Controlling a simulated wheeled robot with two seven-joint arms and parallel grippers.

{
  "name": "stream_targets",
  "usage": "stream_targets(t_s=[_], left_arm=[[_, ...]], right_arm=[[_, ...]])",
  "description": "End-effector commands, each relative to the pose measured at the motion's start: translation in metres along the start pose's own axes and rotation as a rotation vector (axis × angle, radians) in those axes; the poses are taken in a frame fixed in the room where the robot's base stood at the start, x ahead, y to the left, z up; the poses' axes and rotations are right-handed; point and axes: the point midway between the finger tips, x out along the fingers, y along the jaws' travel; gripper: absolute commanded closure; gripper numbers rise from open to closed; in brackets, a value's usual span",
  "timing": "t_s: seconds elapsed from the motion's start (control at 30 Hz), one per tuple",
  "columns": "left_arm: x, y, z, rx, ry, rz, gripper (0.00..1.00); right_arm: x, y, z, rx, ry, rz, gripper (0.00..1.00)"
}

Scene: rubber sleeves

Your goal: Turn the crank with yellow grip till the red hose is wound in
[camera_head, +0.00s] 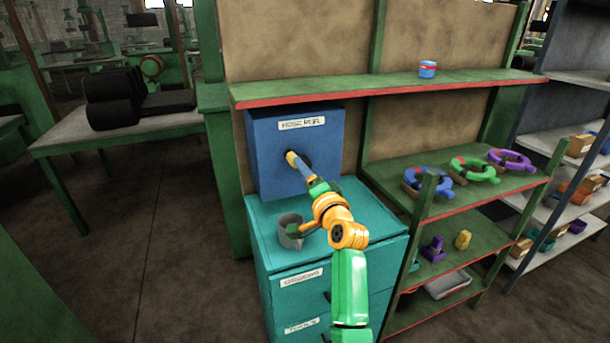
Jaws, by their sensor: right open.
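A blue box (265,155) labelled "HOSE REEL" stands on a teal cabinet. The crank (302,169) is on its front, with a yellow grip (291,158) at its upper left end. My right gripper (305,208) is open, in front of the box and below the grip. One finger reaches up near the lower end of the crank, and the other points left near a grey cup. I cannot tell whether the upper finger touches the crank. I make out no red hose. My left gripper is not in view.
The grey cup (283,238) stands on the teal cabinet (262,228), close to my lower finger. A green shelf (300,91) overhangs the box and carries a small blue-and-red can (427,69). Green shelving (400,168) with coloured rings is at the right. Floor at the left is clear.

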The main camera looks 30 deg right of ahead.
Motion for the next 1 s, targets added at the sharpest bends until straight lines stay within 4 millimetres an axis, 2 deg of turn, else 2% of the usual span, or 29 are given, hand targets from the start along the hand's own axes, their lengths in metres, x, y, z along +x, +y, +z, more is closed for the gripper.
stream_targets(t_s=[0.27,0.37,0.47,0.53,0.6,0.7,0.8,0.87,1.0], left_arm=[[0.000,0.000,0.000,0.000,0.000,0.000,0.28],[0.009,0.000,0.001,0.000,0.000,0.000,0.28],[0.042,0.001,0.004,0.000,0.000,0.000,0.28],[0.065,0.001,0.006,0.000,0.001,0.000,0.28],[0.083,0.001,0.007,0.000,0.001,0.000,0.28],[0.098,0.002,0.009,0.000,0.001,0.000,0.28],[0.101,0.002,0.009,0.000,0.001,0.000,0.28],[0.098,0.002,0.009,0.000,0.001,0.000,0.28],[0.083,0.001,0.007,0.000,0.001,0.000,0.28]], right_arm=[[0.000,0.000,0.000,0.000,0.000,0.000,0.35],[0.001,-0.004,-0.002,-0.063,0.000,-0.019,0.35],[0.002,-0.021,-0.004,-0.352,-0.004,-0.079,0.35],[-0.001,-0.028,0.001,-0.622,-0.006,-0.097,0.35],[-0.005,-0.023,0.006,-0.867,-0.004,-0.084,0.35],[-0.009,-0.007,0.007,-1.124,-0.002,-0.037,0.35],[-0.011,0.002,0.003,-1.249,-0.001,-0.001,0.35],[-0.008,0.002,0.002,-1.271,-0.002,0.008,0.35],[0.014,-0.003,0.000,-1.268,-0.004,0.009,0.35]])
